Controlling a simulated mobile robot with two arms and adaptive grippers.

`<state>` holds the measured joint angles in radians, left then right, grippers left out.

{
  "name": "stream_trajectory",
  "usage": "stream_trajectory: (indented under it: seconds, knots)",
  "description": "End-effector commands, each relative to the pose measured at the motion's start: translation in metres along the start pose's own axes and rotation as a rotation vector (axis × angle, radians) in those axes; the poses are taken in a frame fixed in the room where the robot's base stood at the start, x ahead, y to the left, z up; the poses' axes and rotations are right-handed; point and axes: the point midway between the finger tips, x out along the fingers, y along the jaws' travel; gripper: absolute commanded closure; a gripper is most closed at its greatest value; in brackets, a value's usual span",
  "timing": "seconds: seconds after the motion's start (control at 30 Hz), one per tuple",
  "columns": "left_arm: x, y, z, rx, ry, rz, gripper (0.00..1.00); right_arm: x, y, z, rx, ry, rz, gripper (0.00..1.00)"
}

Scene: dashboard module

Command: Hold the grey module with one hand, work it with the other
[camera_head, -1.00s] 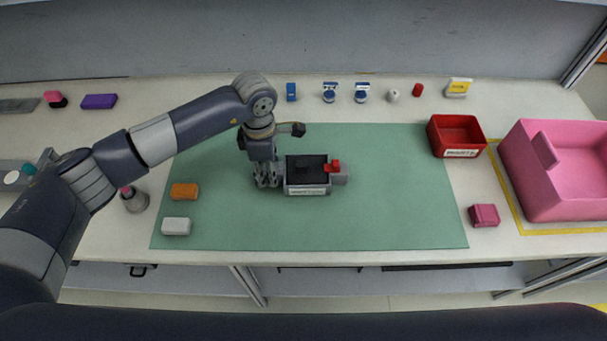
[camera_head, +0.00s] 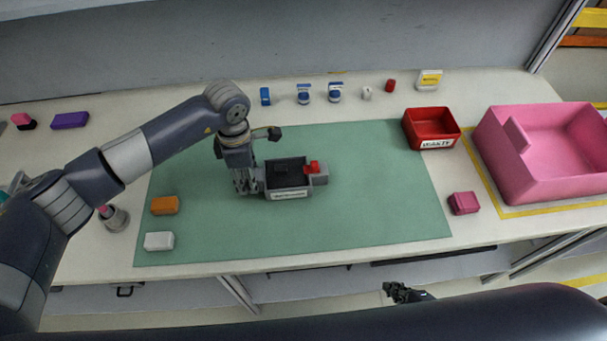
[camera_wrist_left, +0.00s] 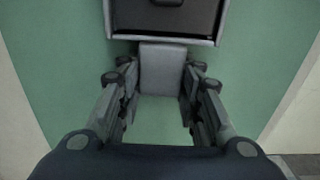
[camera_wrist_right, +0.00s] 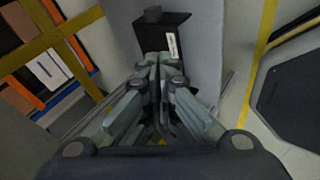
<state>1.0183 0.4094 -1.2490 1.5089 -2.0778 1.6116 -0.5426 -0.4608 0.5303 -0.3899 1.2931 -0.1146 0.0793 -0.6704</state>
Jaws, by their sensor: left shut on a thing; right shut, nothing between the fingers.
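The grey module (camera_head: 288,193) lies on the green mat, with a dark recessed top, a pale label on its front and a red part (camera_head: 312,167) at its right end. My left gripper (camera_head: 247,188) points down at the module's left end and is shut on its grey end block, which shows between the fingers in the left wrist view (camera_wrist_left: 162,70). My right gripper (camera_head: 398,290) is at the bottom of the head view, in front of the table edge, away from the module. In the right wrist view its fingers (camera_wrist_right: 160,62) are together and empty.
The green mat (camera_head: 370,200) is clear right of the module. A red bin (camera_head: 432,143), a pink box (camera_head: 464,203) and a large pink container (camera_head: 505,180) are on the right. Orange (camera_head: 165,205) and white (camera_head: 159,241) blocks lie at left. Small items line the back.

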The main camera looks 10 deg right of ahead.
Motion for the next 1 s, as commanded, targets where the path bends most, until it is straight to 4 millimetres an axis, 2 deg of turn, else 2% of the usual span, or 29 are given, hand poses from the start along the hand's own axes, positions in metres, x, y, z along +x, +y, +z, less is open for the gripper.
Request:
stream_trajectory:
  seconds: [0.1, 0.2, 0.37, 0.5, 0.77, 0.9, 0.93, 1.0]
  knots:
    - [0.001, -0.001, 0.0, 0.001, 0.001, -0.002, 1.0, -0.02, 0.032, -0.036, -0.233, 0.13, 0.059, 1.0]
    - [0.001, -0.001, 0.0, 0.001, 0.001, -0.002, 1.0, -0.042, 0.051, -0.072, -0.419, 0.242, 0.115, 1.0]
    - [0.001, -0.001, 0.0, 0.001, 0.001, -0.002, 1.0, -0.087, 0.071, -0.136, -0.692, 0.429, 0.22, 1.0]
    - [0.002, -0.001, 0.0, 0.001, 0.001, -0.003, 1.0, -0.133, 0.081, -0.189, -0.889, 0.581, 0.334, 1.0]
    - [0.002, -0.001, 0.0, 0.001, 0.001, -0.003, 1.0, -0.208, 0.098, -0.258, -1.117, 0.765, 0.562, 1.0]
    - [0.002, -0.001, 0.0, 0.001, 0.001, -0.003, 1.0, -0.244, 0.114, -0.292, -1.185, 0.816, 0.716, 1.0]
    - [0.002, -0.001, 0.0, 0.001, 0.001, -0.003, 1.0, -0.249, 0.121, -0.302, -1.187, 0.809, 0.761, 1.0]
    - [0.002, -0.001, 0.0, 0.001, 0.001, -0.003, 1.0, -0.244, 0.129, -0.307, -1.172, 0.776, 0.788, 1.0]
